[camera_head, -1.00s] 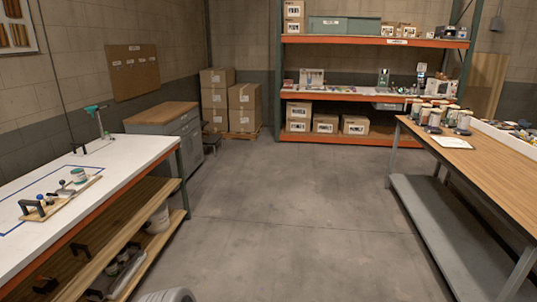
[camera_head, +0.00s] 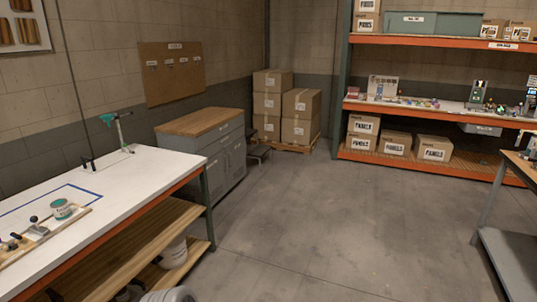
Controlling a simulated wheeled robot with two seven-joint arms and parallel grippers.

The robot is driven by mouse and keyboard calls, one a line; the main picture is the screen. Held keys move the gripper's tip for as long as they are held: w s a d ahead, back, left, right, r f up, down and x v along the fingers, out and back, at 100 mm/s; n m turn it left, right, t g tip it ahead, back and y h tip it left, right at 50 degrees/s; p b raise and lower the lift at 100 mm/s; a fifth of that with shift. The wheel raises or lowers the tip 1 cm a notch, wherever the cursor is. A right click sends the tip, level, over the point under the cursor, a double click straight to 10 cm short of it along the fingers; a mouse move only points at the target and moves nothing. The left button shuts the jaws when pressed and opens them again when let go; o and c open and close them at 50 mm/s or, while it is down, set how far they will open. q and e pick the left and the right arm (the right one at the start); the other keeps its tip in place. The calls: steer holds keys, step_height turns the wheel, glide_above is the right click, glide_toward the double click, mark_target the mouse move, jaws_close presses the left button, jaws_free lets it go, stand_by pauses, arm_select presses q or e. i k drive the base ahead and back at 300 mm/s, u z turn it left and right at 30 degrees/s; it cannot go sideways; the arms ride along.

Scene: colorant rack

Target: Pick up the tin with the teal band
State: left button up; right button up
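Neither of my grippers shows in this view, and nothing touches the tin.
The white workbench (camera_head: 130,185) has a clear far half, with a teal-headed stand (camera_head: 118,130) at its back. A grey cabinet (camera_head: 215,150) and stacked cartons (camera_head: 285,105) lie beyond. Open floor (camera_head: 310,225) spreads right, up to an orange shelf rack (camera_head: 440,115) and a table edge (camera_head: 515,170).

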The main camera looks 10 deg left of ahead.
mark_target(62, 209)
steer(key=u, duration=0.4)
steer(key=i, duration=2.05)
steer(key=u, duration=1.9)
steer(key=i, duration=1)
steer(key=u, duration=1.1)
